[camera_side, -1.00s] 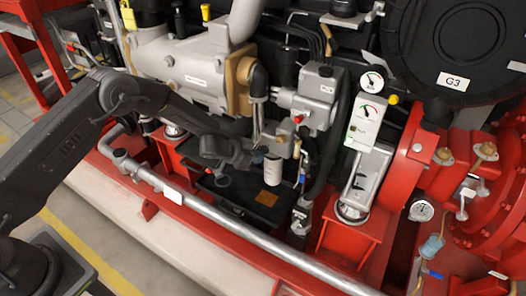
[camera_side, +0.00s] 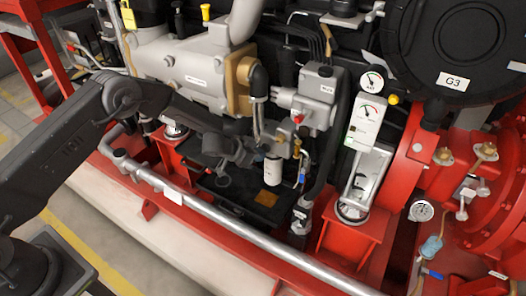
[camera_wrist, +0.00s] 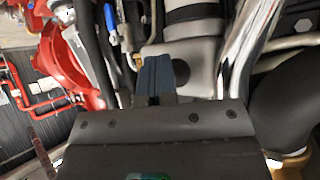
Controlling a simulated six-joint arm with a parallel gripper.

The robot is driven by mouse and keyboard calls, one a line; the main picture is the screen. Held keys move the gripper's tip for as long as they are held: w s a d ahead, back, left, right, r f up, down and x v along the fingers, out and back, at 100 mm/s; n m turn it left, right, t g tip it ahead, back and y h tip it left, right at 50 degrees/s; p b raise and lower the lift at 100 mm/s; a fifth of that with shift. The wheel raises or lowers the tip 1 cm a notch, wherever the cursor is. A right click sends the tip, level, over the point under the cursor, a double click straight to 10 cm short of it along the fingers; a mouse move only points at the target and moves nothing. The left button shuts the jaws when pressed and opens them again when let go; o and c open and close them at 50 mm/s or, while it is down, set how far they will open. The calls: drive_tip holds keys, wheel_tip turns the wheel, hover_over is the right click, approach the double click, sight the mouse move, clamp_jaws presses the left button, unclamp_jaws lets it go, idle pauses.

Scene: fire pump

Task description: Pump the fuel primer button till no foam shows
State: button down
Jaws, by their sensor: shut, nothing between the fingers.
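My gripper (camera_wrist: 156,72) is shut and empty in the wrist view, its dark blue-grey fingers pressed together. Its tips are in front of a light grey housing (camera_wrist: 205,62), and a dark round spot (camera_wrist: 133,62) shows just beside them. In the side view, my gripper (camera_side: 258,155) is beside the grey filter head (camera_side: 281,148), above the white filter canister (camera_side: 272,171). I cannot make out the primer button for certain; the fingers may hide it. Whether the tips touch the housing cannot be told. I see no foam that I can make out.
A silver rail (camera_side: 225,229) crosses the front. A black tray (camera_side: 235,200) with an orange patch lies under the canister. Hoses and a blue-handled valve (camera_wrist: 110,20) are close to the gripper. A bright metal pipe (camera_wrist: 243,50) rises on its other side.

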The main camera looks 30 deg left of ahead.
drive_tip(key=shift+w+r, duration=0.1)
drive_tip(key=shift+w, duration=0.15)
drive_tip(key=shift+s, duration=1.3)
drive_tip(key=shift+s, duration=0.1)
drive_tip(key=shift+s, duration=2.4)
